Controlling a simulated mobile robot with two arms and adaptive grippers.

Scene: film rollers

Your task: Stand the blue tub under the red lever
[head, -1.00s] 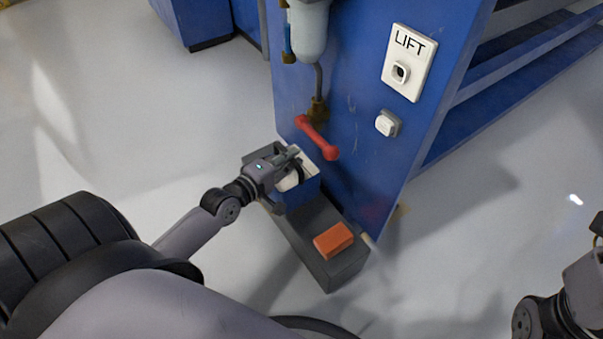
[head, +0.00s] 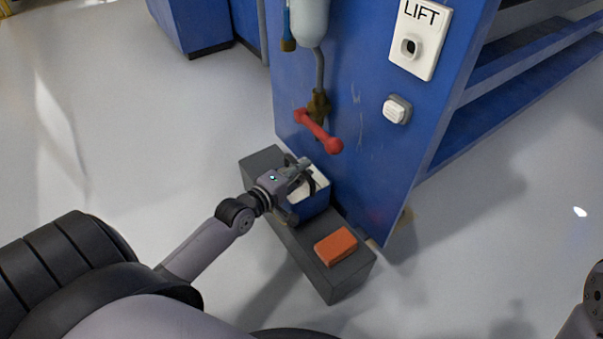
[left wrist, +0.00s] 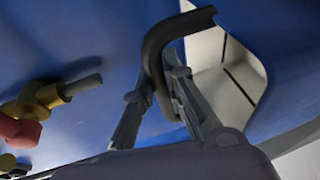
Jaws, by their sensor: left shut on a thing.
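The blue tub (head: 306,207), with a white inside, is on or just above a dark grey step (head: 334,278) against the blue panel, lower in the head view than the red lever (head: 319,132). I cannot tell whether it rests on the step or is directly under the lever. My left gripper (head: 297,178) is shut on the tub's black handle, which also shows in the left wrist view (left wrist: 155,55) beside the tub's white inside (left wrist: 218,75). The red lever shows partly at the left edge of that view (left wrist: 20,132). My right gripper is out of view.
An orange block (head: 335,246) lies on the near end of the step. The blue panel (head: 350,60) rises behind the tub, with a brass tap (head: 318,105), a white LIFT plate (head: 420,40) and a white button (head: 396,110). The floor left of the step is clear.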

